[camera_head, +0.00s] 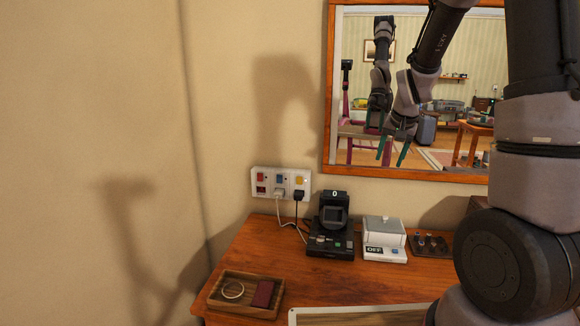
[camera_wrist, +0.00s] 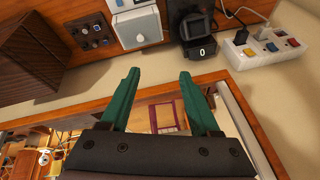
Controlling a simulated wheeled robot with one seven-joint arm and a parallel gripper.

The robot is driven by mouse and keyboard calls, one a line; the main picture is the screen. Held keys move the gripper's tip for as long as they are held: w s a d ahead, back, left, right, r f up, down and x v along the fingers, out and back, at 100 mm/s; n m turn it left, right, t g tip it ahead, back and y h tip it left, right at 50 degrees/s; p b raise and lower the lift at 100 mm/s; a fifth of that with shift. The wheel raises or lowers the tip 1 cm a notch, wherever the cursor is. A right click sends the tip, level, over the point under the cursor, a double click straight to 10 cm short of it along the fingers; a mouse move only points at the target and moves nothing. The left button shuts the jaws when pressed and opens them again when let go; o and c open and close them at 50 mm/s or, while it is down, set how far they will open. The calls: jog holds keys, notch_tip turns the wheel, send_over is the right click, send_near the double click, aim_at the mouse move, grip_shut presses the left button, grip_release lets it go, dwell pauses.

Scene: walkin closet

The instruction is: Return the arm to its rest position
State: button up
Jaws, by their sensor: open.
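My arm rises at the right of the head view and bends over the table toward the wall mirror. My gripper (camera_head: 393,155) hangs in front of the mirror, above the table's devices, with its green fingers pointing down. In the wrist view the two green fingers of my gripper (camera_wrist: 158,95) are spread apart with nothing between them. The mirror (camera_wrist: 235,112) lies close behind the fingers in that view. The mirror (camera_head: 430,178) in the head view also reflects part of my arm.
The wooden table (camera_head: 300,280) holds a black device (camera_head: 331,225), a white box marked OFF (camera_head: 383,238), a dark tray with small knobs (camera_head: 430,245) and a wooden tray (camera_head: 243,310) with a ring. A socket strip (camera_head: 280,183) is on the wall. Free air lies left.

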jog(key=s+a+r+t+y, duration=0.1)
jog(key=s+a+r, duration=0.1)
jog(key=s+r, duration=0.7)
jog(key=s+a+r+n+t+y, duration=0.1)
jog(key=s+a+r, duration=0.2)
jog(key=s+r, duration=0.6)
jog(key=shift+s, duration=3.55)
jog(key=shift+a, duration=0.1)
